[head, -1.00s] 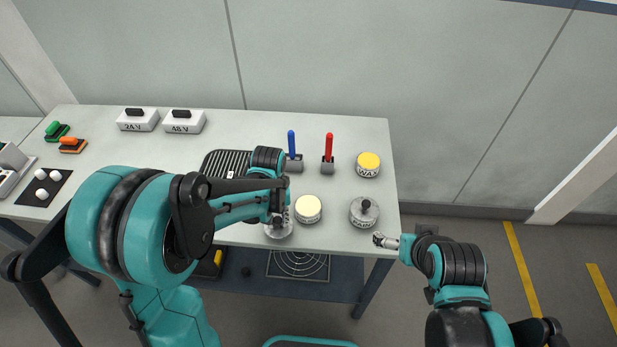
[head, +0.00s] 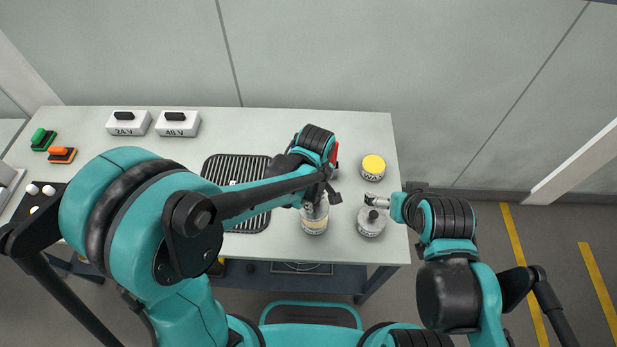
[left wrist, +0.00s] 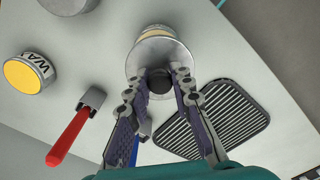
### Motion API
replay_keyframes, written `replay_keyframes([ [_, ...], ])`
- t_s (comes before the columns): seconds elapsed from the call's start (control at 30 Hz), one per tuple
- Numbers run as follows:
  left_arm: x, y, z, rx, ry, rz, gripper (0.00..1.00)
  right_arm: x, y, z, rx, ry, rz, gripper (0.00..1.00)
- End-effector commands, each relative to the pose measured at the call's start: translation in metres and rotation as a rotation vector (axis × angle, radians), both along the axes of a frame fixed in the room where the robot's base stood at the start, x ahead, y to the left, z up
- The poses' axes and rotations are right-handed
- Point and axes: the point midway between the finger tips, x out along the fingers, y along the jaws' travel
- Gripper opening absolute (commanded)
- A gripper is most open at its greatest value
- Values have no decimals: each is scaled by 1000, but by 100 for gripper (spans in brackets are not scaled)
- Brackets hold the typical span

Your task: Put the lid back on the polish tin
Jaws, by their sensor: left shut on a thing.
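The polish tin (head: 314,227) stands near the table's front edge, partly covered from above by the grey metal lid (head: 313,211). My left gripper (head: 321,192) is shut on the lid's dark knob. In the left wrist view the lid (left wrist: 146,52) shows as a disc with its knob between my fingers (left wrist: 160,84), and a cream strip of the tin (left wrist: 155,31) shows past it. I cannot tell whether lid and tin touch. My right gripper (head: 375,200) is close to the knob of a grey lidded tin (head: 371,223); its jaw opening is unclear.
A yellow-topped wax tin (head: 373,167) stands behind the grey tin. A ribbed black mat (head: 225,169) lies to the left. White 24 V (head: 128,124) and 48 V (head: 178,125) blocks stand at the back.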

Motion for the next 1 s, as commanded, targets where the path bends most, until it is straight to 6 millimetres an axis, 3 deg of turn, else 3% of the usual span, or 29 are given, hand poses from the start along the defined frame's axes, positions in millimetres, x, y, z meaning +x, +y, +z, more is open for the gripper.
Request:
replay_keyframes([
  [0.27,-5,-8,-2,0,0,48,2,-1,0,-2,0,1,0,96],
  [0.8,-5,-7,-52,0,0,47,2,0,0,-41,0,0,0,96],
  [1.0,-5,-7,-60,0,0,47,2,-1,0,-49,0,0,0,96],
])
